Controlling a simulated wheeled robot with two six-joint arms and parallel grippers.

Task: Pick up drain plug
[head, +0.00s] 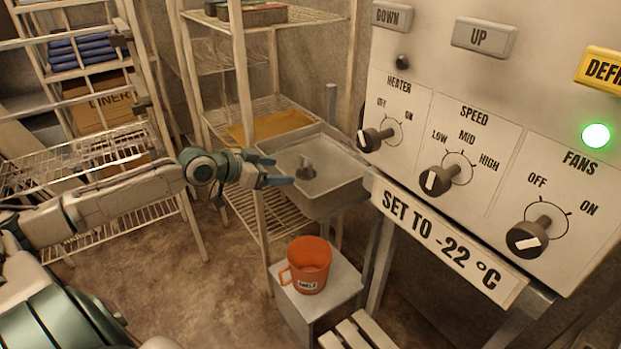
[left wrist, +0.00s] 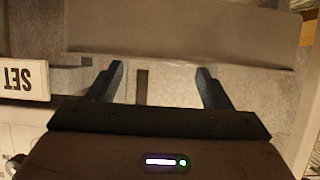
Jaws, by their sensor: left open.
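The drain plug (head: 305,169) looks like a small dark grey piece standing on the floor of a grey metal basin (head: 335,200). My left gripper (head: 283,171) is open and empty at the left side of the basin in the head view. Its fingertips point toward the plug, with a gap between them. In the left wrist view my two fingers (left wrist: 160,70) are spread, with a grey panel, perhaps the basin's side, beyond them. I cannot make out the plug in that view. My right gripper is not in view.
An orange mug (head: 308,265) stands on a white stand (head: 345,283) below the basin. A control panel (head: 480,150) with knobs and a sign (head: 440,240) rises to the right. A wire shelf (head: 245,120) stands behind my left gripper.

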